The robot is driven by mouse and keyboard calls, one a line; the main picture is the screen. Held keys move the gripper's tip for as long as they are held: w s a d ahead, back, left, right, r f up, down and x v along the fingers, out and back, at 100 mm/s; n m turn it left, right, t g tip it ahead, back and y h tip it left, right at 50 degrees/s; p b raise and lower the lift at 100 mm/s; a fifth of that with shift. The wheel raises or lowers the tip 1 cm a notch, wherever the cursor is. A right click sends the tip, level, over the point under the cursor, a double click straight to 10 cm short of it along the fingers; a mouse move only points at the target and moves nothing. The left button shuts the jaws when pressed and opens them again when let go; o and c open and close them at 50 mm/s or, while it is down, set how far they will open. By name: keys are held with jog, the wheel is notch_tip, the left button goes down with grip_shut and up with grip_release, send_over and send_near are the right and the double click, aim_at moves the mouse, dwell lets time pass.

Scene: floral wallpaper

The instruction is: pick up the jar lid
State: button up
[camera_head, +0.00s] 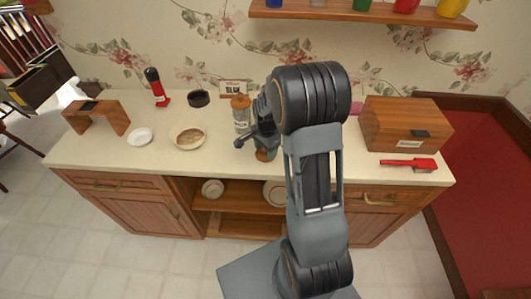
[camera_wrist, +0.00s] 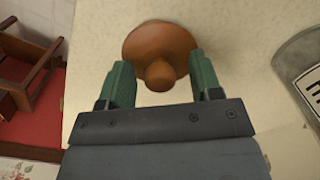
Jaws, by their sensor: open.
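The jar lid (camera_wrist: 150,40) is a round, orange-brown disc with a raised knob, lying on the pale countertop in the wrist view. In the head view a small brown part of it (camera_head: 264,155) shows just below my gripper (camera_head: 258,140). In the wrist view my gripper (camera_wrist: 162,78) is open. Its two green fingers stand on either side of the lid's knob, with gaps visible at both sides. I cannot tell how far the fingertips are above the lid.
An orange-capped jar (camera_head: 240,113) stands close beside my gripper. A shallow bowl (camera_head: 188,137), a white dish (camera_head: 140,137) and a dark round container (camera_head: 198,98) lie to the left. A wooden box (camera_head: 400,125) and a red brush (camera_head: 410,164) are at the right. A grey slotted object (camera_wrist: 303,80) borders the wrist view.

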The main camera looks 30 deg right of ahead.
jog(key=c, duration=1)
jog(key=shift+r, duration=0.1)
